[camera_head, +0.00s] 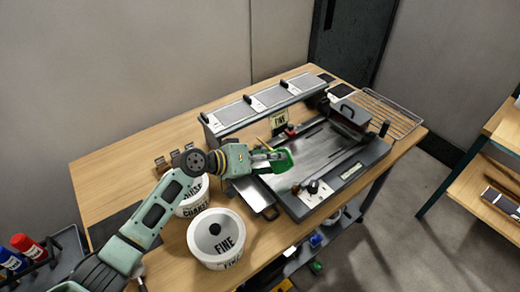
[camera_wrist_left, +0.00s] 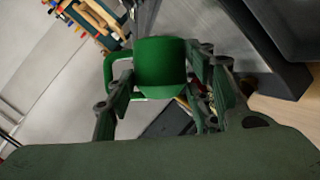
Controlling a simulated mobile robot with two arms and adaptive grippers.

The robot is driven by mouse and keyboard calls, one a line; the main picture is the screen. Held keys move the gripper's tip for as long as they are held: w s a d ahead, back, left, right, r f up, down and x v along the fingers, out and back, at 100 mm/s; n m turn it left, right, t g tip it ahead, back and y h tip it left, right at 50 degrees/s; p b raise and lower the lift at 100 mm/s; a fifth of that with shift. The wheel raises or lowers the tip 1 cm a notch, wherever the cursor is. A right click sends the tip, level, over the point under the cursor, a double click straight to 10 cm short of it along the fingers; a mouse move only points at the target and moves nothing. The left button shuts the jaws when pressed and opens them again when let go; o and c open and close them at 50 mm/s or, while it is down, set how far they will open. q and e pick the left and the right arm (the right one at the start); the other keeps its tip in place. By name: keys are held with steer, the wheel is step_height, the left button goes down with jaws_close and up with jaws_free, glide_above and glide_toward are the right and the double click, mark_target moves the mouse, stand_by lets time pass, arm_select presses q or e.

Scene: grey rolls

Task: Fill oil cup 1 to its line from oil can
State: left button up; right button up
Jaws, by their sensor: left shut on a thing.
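A green oil can (camera_head: 281,160) is held in my left gripper (camera_head: 268,158) above the left end of the grey machine. The can (camera_wrist_left: 160,66) also shows in the left wrist view, between the two fingers of my left gripper (camera_wrist_left: 168,92), with its handle on the left side. In the head view the can looks tilted. My right gripper is not in view.
The grey machine (camera_head: 352,152) stands on the wooden table (camera_head: 120,182). White tubs marked FINE (camera_head: 217,258) and COARSE (camera_head: 192,205) stand at the front left. A long box with a metal top (camera_head: 255,105) runs behind. A wire rack (camera_head: 392,112) lies at right.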

arm_select(q)
steer(key=shift+f+m+t+b, duration=0.35)
steer(key=shift+f+b, duration=0.4)
steer(key=shift+b, duration=0.35)
steer(key=shift+f+m+y+b, duration=0.15)
steer(key=shift+m+y+b, duration=0.2)
steer(key=shift+y+b, duration=0.1)
steer(key=shift+w+f+m+t+y, duration=0.1)
steer(key=shift+m+t+y, duration=0.15)
steer(key=shift+m+t, duration=0.35)
steer(key=shift+w+a+m+t+y, duration=0.4)
steer(key=shift+m+t, duration=0.15)
steer(key=shift+m, duration=0.25)
steer(key=shift+w+a+m+t, duration=0.25)
steer(key=shift+w+m+t, duration=0.2)
steer(key=shift+m, duration=0.25)
steer(key=shift+y, duration=0.3)
